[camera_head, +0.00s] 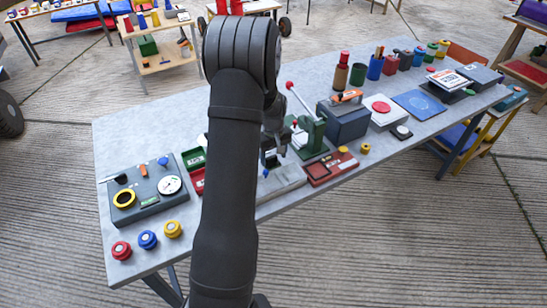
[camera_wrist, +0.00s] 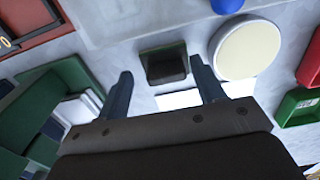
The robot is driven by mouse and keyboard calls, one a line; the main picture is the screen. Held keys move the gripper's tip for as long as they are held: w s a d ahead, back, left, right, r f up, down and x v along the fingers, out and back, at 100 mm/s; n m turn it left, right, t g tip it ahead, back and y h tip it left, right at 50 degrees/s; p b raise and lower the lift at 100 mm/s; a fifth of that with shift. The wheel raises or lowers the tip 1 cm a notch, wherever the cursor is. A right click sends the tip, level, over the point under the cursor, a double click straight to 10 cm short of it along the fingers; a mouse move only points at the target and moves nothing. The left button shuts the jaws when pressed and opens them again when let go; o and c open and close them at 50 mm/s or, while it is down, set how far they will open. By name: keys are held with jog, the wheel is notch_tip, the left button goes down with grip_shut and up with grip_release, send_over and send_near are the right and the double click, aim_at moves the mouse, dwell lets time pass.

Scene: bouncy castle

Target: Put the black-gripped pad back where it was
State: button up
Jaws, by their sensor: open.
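My gripper (camera_head: 272,158) hangs over the middle of the table, its jaws open and empty. In the wrist view, a small dark block with a greenish edge (camera_wrist: 167,64) lies between and just beyond the open fingers, apart from both. It may be the black-gripped pad, but I cannot tell for sure. A white patch lies just below it. A cream round disc (camera_wrist: 246,49) sits right beside the right finger. My arm hides this part of the table in the head view.
The green press (camera_head: 311,136) stands close to the right of my gripper, with a red tray (camera_head: 330,168) in front. A grey board (camera_head: 146,196) with tools lies at the left. Small red, blue and yellow pots (camera_head: 147,239) line the front left edge.

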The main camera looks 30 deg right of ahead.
aim_at(273, 157)
notch_tip(273, 157, up, 11)
dwell(0.3)
notch_tip(273, 157, down, 12)
jog(key=shift+r, duration=2)
jog(key=shift+f, duration=0.15)
